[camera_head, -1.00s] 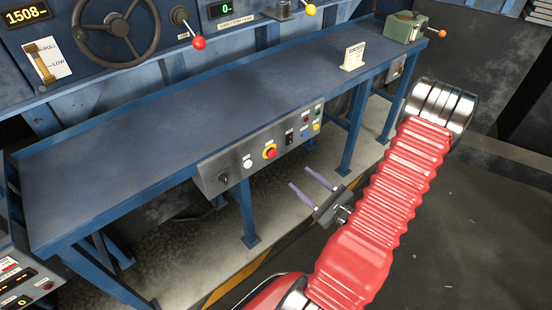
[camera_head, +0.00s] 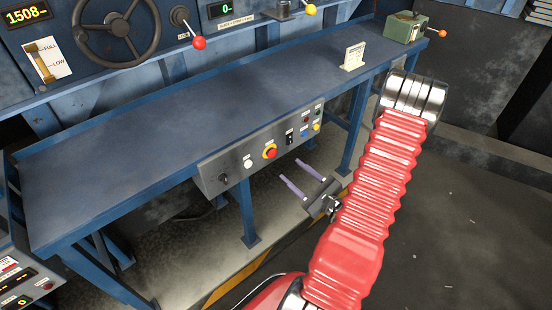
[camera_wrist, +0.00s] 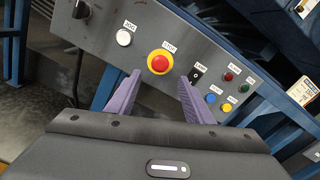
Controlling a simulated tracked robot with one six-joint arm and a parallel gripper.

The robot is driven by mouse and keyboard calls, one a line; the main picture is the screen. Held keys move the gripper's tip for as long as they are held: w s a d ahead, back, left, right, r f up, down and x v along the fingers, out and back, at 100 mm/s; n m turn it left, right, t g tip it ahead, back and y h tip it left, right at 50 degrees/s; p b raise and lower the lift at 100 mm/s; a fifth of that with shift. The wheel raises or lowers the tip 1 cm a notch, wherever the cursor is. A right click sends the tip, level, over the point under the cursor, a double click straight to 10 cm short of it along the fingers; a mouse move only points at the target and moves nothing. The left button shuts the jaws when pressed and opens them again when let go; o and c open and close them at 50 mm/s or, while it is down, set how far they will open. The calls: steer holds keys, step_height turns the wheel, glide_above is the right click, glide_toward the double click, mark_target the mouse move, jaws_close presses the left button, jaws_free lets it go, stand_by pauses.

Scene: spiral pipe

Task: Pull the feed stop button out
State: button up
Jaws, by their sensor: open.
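The stop button is a red mushroom head on a yellow ring (camera_head: 270,152), on the grey control panel (camera_head: 212,177) at the bench's front edge. In the wrist view the red button (camera_wrist: 160,63) is near the top centre, with a small label above it. My gripper (camera_head: 289,169) is in front of the panel, slightly right of and below the button in the head view. Its two purple fingers (camera_wrist: 160,75) are spread apart and empty, one on either side of the button in the wrist view. I see no contact with it.
A white button (camera_wrist: 124,37) and a dark knob (camera_head: 224,178) are left of the stop button. A black switch (camera_wrist: 196,74) and several small coloured buttons are to its right. The blue bench (camera_head: 150,150) extends above and behind the panel, with legs below.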

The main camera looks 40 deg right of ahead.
mark_target(274, 155)
steer(key=shift+w+d, duration=0.2)
steer(key=shift+w, duration=4.45)
steer(key=shift+c, duration=0.6)
jaws_close()
